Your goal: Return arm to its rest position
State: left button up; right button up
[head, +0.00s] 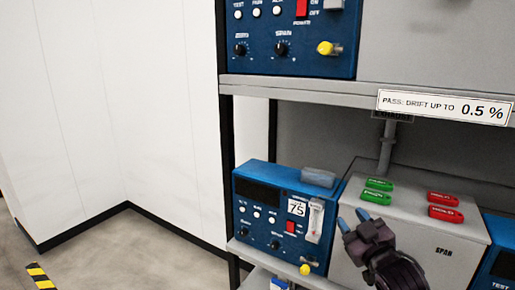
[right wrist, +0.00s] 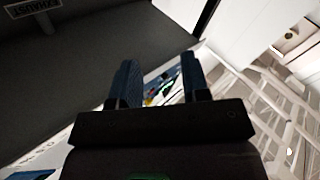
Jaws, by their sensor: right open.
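My right gripper (head: 355,220) is in the lower right of the head view, in front of the grey box (head: 438,252) on the lower shelf. Its two blue fingertips point up and left, toward the blue analyser (head: 262,264). The right wrist view shows the gripper (right wrist: 158,85) with its two dark fingers apart and nothing held between them. Whether it touches the box cannot be told. My left gripper is not in view.
The box top carries green tags (head: 379,184) and red tags (head: 444,199). Another blue analyser (head: 335,66) stands on the upper shelf (head: 300,88), which has a drift label (head: 445,107). A shelf post (head: 226,130) rises at the left. Floor (head: 110,250) is open at the left.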

jog(key=s+d+f+m+g+h, duration=0.2)
jog(key=s+f+m+g, duration=0.1)
jog(key=s+f, duration=1.1)
jog(key=s+d+f+m+g+h, duration=0.2)
jog(key=s+d+f+m+g, duration=0.1)
jog(key=s+f, duration=1.1)
notch_tip(320, 180, down, 4)
jog(key=shift+d+r+g+h, duration=0.25)
jog(key=shift+d+g+h, duration=0.05)
jog(key=shift+g, duration=0.3)
jog(key=shift+s+d, duration=0.1)
jog(key=shift+s, duration=0.05)
